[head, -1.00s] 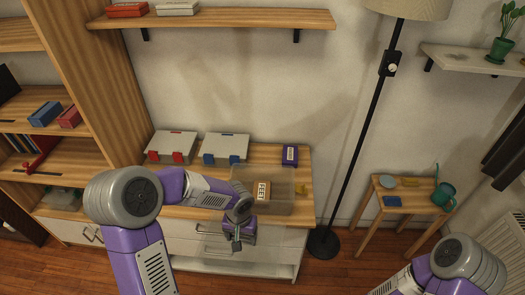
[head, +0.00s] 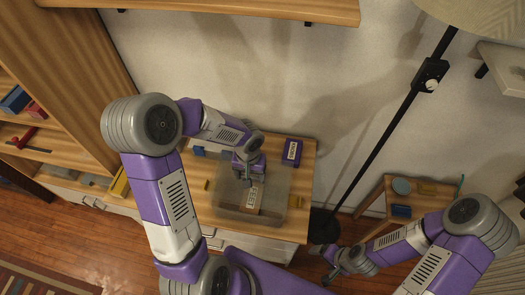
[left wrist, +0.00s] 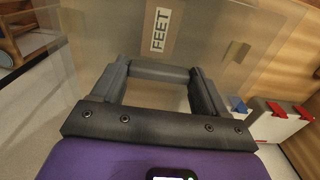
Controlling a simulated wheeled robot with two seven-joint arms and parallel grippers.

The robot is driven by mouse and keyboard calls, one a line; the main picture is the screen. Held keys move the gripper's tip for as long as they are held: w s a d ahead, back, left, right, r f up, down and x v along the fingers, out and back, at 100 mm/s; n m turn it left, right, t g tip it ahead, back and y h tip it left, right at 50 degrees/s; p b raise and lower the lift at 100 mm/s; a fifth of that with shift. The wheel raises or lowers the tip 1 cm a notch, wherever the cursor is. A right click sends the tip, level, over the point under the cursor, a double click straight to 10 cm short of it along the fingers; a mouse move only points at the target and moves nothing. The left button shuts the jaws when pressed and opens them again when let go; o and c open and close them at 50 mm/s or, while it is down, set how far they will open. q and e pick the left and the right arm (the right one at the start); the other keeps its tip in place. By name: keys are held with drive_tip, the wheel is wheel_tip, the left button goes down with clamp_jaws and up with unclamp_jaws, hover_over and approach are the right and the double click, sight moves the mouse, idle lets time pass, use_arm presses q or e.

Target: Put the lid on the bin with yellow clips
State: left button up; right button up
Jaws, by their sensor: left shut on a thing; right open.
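The see-through bin (head: 222,213) stands on the wooden cabinet top, with yellow clips (head: 206,185) at its sides. A brown box labelled FEET (left wrist: 161,32) shows inside or through it. My left gripper (head: 248,178) is over the bin. In the left wrist view its fingers (left wrist: 160,76) are shut on a dark grey bar, which looks like the handle of a see-through lid. The lid's edges are hard to tell from the bin's, and I cannot tell whether they touch. My right gripper (head: 325,264) is open and empty, low to the right of the cabinet.
A purple box (head: 291,152) stands behind the bin on the right. Bins with red clips (left wrist: 277,110) and blue clips stand beside it, mostly hidden in the head view by my left arm. A lamp pole (head: 385,135) and a small table (head: 430,188) are at the right.

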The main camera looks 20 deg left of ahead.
use_arm(q)
drive_tip(key=shift+w, duration=0.2)
drive_tip(key=shift+s+f+b, duration=0.25)
drive_tip(key=shift+f+b, duration=0.05)
drive_tip(key=shift+b, duration=0.05)
drive_tip(key=shift+s+f, duration=0.15)
drive_tip(key=shift+f, duration=0.25)
drive_tip(key=shift+f+b, duration=1.15)
drive_tip(key=shift+f, duration=0.15)
drive_tip(key=shift+f+b, duration=0.75)
drive_tip(key=shift+b, duration=0.1)
drive_tip(key=shift+b, duration=0.55)
drive_tip(key=shift+f+b, duration=0.95)
drive_tip(key=shift+b, duration=0.05)
